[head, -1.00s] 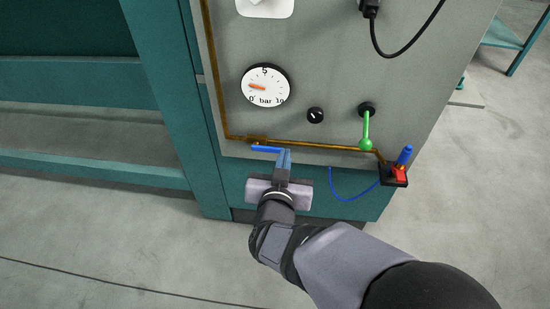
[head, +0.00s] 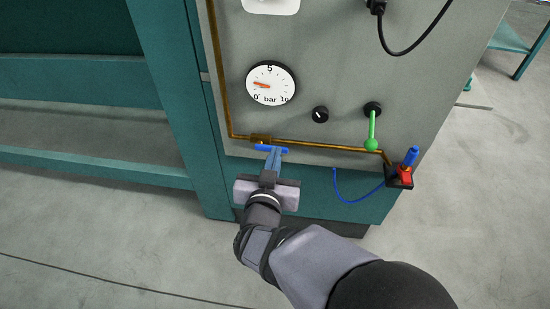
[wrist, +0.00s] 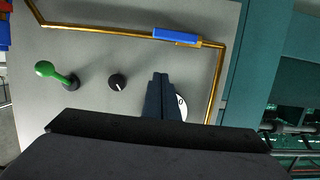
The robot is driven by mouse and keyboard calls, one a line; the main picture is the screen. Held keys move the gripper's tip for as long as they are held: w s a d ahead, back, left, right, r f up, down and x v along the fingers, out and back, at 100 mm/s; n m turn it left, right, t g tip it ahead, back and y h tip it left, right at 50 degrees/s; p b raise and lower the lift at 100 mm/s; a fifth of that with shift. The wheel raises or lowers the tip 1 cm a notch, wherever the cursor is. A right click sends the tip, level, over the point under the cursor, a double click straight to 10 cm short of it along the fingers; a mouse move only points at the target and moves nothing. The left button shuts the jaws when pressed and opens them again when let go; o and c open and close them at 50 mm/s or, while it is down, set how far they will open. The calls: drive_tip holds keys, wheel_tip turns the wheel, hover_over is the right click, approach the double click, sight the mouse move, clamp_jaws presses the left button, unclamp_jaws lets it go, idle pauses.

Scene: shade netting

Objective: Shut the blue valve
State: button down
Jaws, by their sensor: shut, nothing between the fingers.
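The blue valve handle (head: 262,147) is a short bar on the brass pipe (head: 320,144) low on the grey panel. It lies roughly parallel to the horizontal pipe run. In the wrist view the blue handle (wrist: 176,34) sits along the pipe near its corner. My gripper (head: 276,153) is shut and empty, with its fingertips in front of the handle's middle to right part in the head view. In the wrist view my gripper (wrist: 160,80) has its fingers together, apart from the handle in the picture. I cannot tell whether they touch it.
A pressure gauge (head: 270,83), a black knob (head: 320,114) and a green lever (head: 372,130) are on the panel. A red and blue fitting (head: 405,174) sits at the pipe's right end, with a blue hose (head: 345,200) hanging by it. The floor in front is clear.

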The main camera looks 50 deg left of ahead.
drive_tip(key=w+a+f, duration=0.5)
drive_tip(key=f, duration=0.1)
drive_tip(key=shift+w+a, duration=0.2)
drive_tip(key=shift+a, duration=0.05)
drive_tip(key=shift+w+d+f+m+b, duration=0.15)
drive_tip(key=shift+f+m+b, duration=0.3)
drive_tip(key=shift+b, duration=0.6)
wheel_tip(320, 180, down, 9)
drive_tip(key=s+a+m+y+b, duration=0.1)
drive_tip(key=m+b, duration=0.6)
drive_tip(key=b, duration=0.9)
drive_tip(key=s+a+m+g+y+b, duration=0.1)
drive_tip(key=m+y+b, duration=0.2)
drive_tip(key=m+b, duration=0.4)
drive_tip(key=shift+s+a+r+y+b, duration=0.25)
drive_tip(key=shift+y+b, duration=0.15)
drive_tip(key=shift+b, duration=4.45)
drive_tip(key=shift+m, duration=0.35)
